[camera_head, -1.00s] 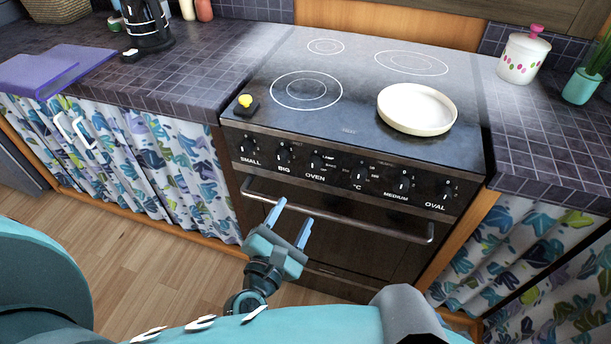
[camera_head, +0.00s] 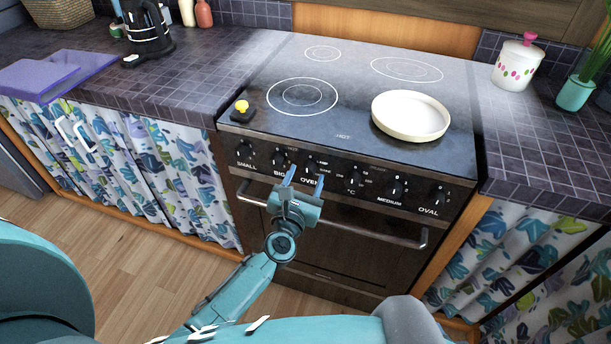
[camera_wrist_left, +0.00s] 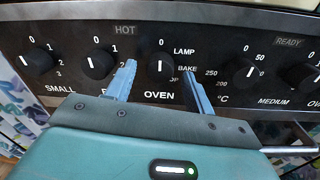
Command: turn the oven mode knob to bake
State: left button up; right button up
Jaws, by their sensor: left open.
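The oven mode knob (camera_head: 310,163) is the black knob above the OVEN label on the stove's front panel. In the left wrist view the knob (camera_wrist_left: 160,66) has its white pointer line straight up at 0. The BAKE mark (camera_wrist_left: 187,68) is to its right, below LAMP. My left gripper (camera_head: 306,176) is open in front of the panel, its blue fingers pointing at the knob. In the wrist view its fingertips (camera_wrist_left: 159,72) appear one on each side of the knob. I cannot tell whether they touch it. My right gripper is not in view.
Other knobs sit on both sides, including the big burner knob (camera_wrist_left: 99,64) and the °C knob (camera_wrist_left: 236,72). The oven handle bar (camera_head: 375,232) runs below the panel. A cream pan (camera_head: 410,116) and a small yellow-topped black object (camera_head: 242,110) rest on the cooktop.

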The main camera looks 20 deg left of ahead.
pick_arm(q)
jog(key=shift+w, duration=0.4)
jog(key=shift+c, duration=0.2)
jog(key=c, duration=0.9)
